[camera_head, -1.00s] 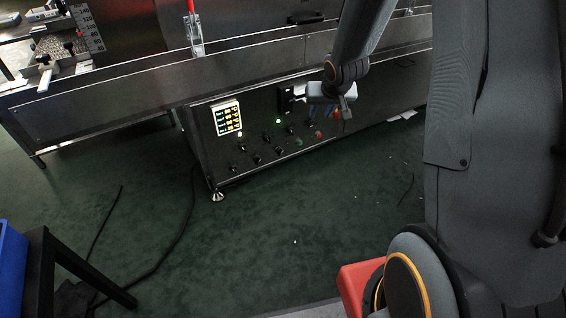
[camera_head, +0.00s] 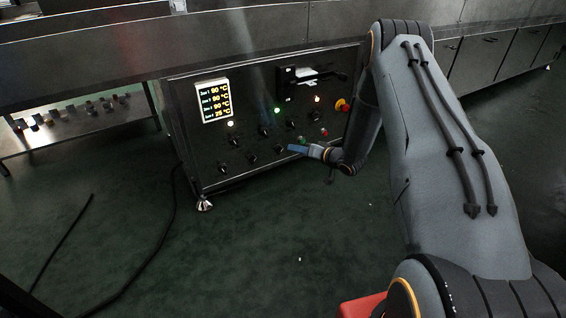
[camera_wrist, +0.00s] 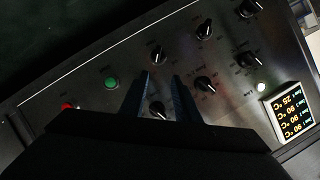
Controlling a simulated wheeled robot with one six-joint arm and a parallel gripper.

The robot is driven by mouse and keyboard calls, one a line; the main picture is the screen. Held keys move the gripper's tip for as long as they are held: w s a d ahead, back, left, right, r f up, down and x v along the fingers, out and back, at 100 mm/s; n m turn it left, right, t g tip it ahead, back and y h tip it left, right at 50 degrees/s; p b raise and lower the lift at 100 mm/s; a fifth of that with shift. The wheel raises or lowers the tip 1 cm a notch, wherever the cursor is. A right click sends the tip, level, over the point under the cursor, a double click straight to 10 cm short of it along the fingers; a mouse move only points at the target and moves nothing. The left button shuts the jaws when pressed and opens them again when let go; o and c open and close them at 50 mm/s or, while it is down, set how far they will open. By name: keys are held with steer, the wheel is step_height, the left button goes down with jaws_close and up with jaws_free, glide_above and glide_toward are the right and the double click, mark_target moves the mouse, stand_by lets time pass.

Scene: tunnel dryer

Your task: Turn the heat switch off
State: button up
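The control panel (camera_head: 190,105) of the dryer carries two rows of black rotary switches. The labels are too small to read, so I cannot tell which is the heat switch. My gripper (camera_head: 291,148) is in front of the lower row, close to its rightmost switch (camera_head: 280,149). In the wrist view, which is turned over, my gripper (camera_wrist: 163,76) has two parallel fingers apart with nothing clearly held. That lower-row switch (camera_wrist: 158,55) shows just beyond the fingertips. An upper-row switch (camera_wrist: 157,110) shows between the fingers. I cannot tell whether anything touches.
A temperature display (camera_head: 213,101) is lit at the panel's left, with a lit lamp (camera_head: 277,110) beyond it. A green button (camera_wrist: 111,83) and a red button (camera_wrist: 68,105) sit beside the switches. A yellow-and-red stop button (camera_head: 342,104) is at the right. The floor in front is open.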

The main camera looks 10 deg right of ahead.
mark_target(281, 151)
steer(key=shift+y, duration=0.5)
steer(key=w+a+f+b, duration=0.1)
steer(key=w, duration=0.1)
steer(key=w+a+f+b, duration=0.3)
steer(key=w+f+b, duration=0.1)
steer(key=shift+w+a+f, duration=0.1)
steer(key=shift+w+a, duration=0.1)
jaws_close()
